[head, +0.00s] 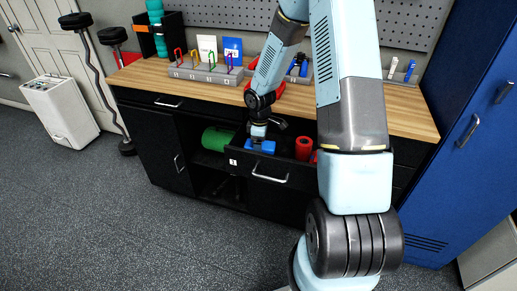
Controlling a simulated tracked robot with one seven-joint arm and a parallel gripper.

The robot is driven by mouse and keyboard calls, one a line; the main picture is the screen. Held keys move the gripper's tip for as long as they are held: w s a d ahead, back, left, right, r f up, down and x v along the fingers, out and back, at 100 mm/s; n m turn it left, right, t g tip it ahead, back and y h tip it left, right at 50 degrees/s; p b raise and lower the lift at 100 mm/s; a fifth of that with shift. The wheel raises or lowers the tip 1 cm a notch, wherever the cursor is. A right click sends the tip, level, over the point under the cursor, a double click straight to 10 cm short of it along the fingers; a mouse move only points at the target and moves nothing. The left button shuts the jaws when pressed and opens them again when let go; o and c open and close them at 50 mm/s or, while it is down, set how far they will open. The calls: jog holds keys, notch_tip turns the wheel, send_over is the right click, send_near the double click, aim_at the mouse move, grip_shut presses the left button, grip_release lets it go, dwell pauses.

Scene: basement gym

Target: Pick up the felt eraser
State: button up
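A small blue block (267,147), which looks like the felt eraser, is in the open drawer (285,177) of the black workbench. My gripper (258,142) points down into the drawer, right at the blue block. The gripper hides part of the block. The fingers are too small and dark to show whether they are open or shut, or whether they touch the block.
A red cylinder (303,148) stands in the drawer to the right. A green roll (217,139) lies left of the drawer. The wooden worktop (400,97) holds a rack (205,73) with coloured loops. A blue locker (460,130) stands at right.

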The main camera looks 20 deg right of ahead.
jog(key=c, duration=0.9)
notch_tip(320, 180, up, 18)
jog(key=shift+r, duration=0.1)
dwell(0.3)
jog(key=o, duration=0.6)
jog(key=c, duration=0.4)
jog(key=shift+o, duration=0.2)
